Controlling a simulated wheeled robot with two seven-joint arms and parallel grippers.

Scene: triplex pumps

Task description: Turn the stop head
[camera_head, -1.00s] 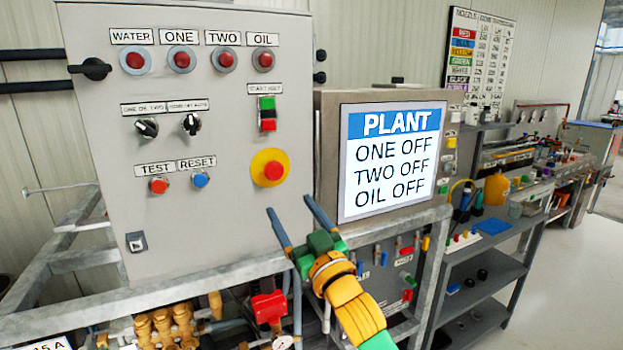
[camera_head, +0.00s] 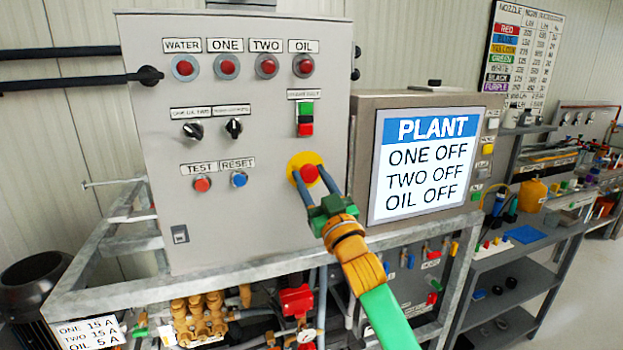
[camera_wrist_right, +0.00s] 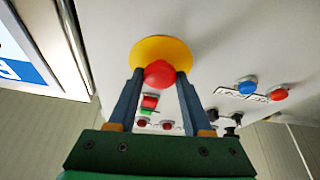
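The stop head (camera_head: 309,174) is a red round button on a yellow disc, low on the right part of the grey panel's face. It also shows in the right wrist view (camera_wrist_right: 159,74), in front of its yellow disc. My right gripper (camera_head: 309,171) reaches up to it from below right. Its two blue-grey fingers lie one on each side of the red head, seemingly touching it. In the wrist view both fingertips (camera_wrist_right: 159,76) flank the head closely. My left gripper is not in view.
The grey panel (camera_head: 260,120) also carries lamps, black selector knobs, a green and red start/stop switch (camera_head: 306,118), and red and blue buttons. A screen (camera_head: 427,160) reading PLANT, ONE OFF, TWO OFF, OIL OFF stands close to the right. A metal frame rail (camera_head: 230,272) runs below.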

